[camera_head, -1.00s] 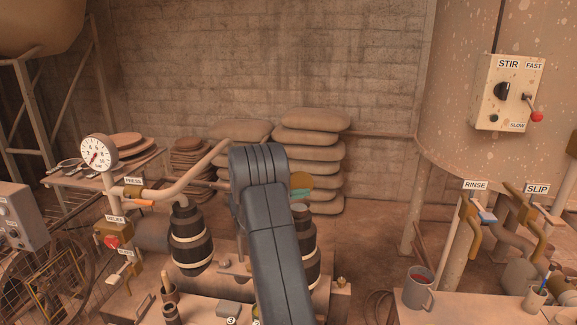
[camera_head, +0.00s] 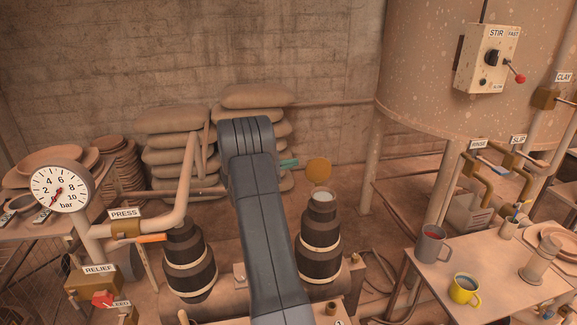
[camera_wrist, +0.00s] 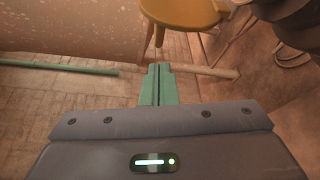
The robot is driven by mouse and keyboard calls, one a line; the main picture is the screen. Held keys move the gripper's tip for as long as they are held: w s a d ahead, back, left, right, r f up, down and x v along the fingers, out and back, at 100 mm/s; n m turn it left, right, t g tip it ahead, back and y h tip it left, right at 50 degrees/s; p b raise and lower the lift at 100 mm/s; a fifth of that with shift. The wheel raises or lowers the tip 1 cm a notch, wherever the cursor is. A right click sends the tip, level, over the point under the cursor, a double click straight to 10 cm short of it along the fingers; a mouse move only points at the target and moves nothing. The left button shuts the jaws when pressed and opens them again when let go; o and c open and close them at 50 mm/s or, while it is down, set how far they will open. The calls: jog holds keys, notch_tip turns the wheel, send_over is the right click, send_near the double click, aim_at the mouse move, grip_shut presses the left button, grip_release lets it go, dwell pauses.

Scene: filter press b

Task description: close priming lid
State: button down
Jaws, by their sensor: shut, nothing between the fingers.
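The priming lid appears to be the round ochre disc (camera_head: 318,170), standing raised above and behind the open, pale mouth (camera_head: 321,196) of the right black, banded vessel (camera_head: 319,240). In the wrist view the ochre disc (camera_wrist: 185,12) shows at the top, with a short tab hanging from it. My gripper (camera_head: 289,163) has green fingers and is just left of the disc in the head view, with a small gap between them. In the wrist view its fingers (camera_wrist: 158,84) are together and empty, below the disc. My dark arm hides part of the middle.
A second black banded vessel (camera_head: 188,262) stands to the left, near the pressure gauge (camera_head: 61,188) and a pipe. Stacked sacks (camera_head: 253,95) lie behind. A table with a grey mug (camera_head: 430,245) and yellow mug (camera_head: 464,289) is at the right.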

aim_at(316, 168)
jog(key=x, duration=0.5)
jog(key=shift+d+p, duration=0.1)
jog(key=shift+p, duration=0.3)
jog(key=shift+s+b, duration=0.1)
jog(key=shift+b, duration=0.55)
